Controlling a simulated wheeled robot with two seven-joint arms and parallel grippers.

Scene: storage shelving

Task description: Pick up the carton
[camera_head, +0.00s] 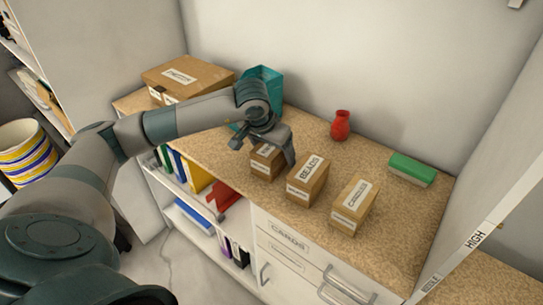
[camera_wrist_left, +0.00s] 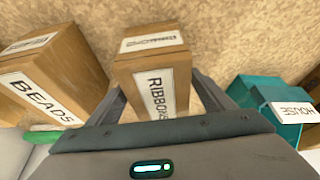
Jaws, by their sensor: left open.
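Three small brown cartons stand in a row on the speckled counter. The leftmost carton (camera_head: 265,161) is under my left gripper (camera_head: 267,153). In the left wrist view this carton, labelled RIBBONS (camera_wrist_left: 152,68), lies between the two open fingers (camera_wrist_left: 158,95). The fingers stand on either side of it, and I cannot tell whether they touch it. The BEADS carton (camera_head: 307,181) is next to it, and also shows at the left of the wrist view (camera_wrist_left: 52,75). A third carton (camera_head: 353,206) stands farther right. My right gripper is not in view.
A teal bin (camera_head: 262,82) and a larger cardboard box (camera_head: 187,76) stand at the back left. A red vase (camera_head: 341,126) and a green-topped block (camera_head: 411,169) are behind the cartons. Drawers (camera_head: 289,243) and shelves with binders are below the counter. A white upright panel bounds the right.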

